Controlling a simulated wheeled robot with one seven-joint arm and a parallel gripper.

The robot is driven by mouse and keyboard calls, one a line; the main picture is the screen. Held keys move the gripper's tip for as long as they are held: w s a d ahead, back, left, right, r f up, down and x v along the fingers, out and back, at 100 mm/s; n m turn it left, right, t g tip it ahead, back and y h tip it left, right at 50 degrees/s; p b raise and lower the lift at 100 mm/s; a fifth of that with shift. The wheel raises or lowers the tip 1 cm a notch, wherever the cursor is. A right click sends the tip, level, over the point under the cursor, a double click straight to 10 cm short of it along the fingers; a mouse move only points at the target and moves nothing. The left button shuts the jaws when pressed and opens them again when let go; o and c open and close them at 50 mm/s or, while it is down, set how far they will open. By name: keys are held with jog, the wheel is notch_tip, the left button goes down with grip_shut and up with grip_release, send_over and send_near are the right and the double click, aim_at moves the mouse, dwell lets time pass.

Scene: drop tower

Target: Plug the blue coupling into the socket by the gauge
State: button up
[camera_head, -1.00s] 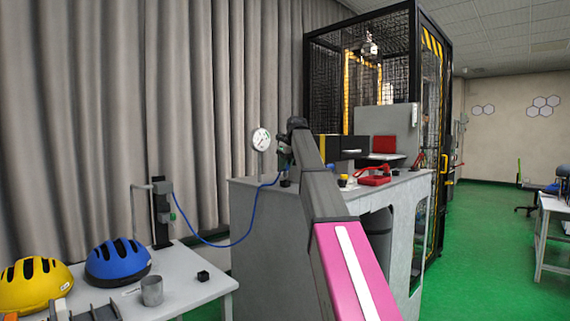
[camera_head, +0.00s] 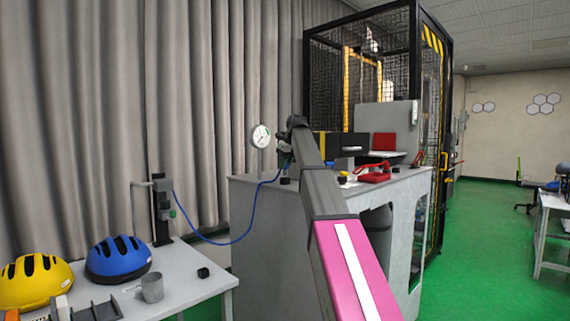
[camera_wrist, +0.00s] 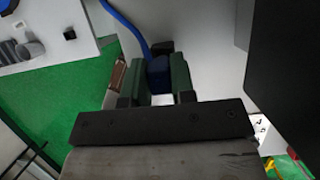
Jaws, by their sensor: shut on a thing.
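The blue coupling (camera_wrist: 158,69) sits between the two dark green fingers of my gripper (camera_wrist: 157,82), which is shut on it. A blue hose (camera_wrist: 127,24) runs from the coupling; in the head view the hose (camera_head: 248,226) hangs in a loop from the post on the left table. In the head view my gripper (camera_head: 284,160) is over the left end of the grey bench, just below and right of the round white gauge (camera_head: 261,136), partly hidden by my arm. I cannot clearly make out the socket by the gauge.
The grey bench (camera_head: 262,215) carries a red-handled item (camera_head: 373,173) and a small black block (camera_head: 285,181). A white table (camera_head: 205,284) at left holds yellow (camera_head: 35,284) and blue (camera_head: 117,260) helmets and a mug (camera_head: 152,288). A mesh cage stands behind the bench.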

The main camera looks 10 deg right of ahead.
aim_at(285, 170)
jog(key=shift+f, duration=0.35)
jog(key=shift+f, duration=1.05)
jog(key=shift+f, duration=0.25)
jog(key=o, duration=0.8)
jog(key=shift+v, duration=5.35)
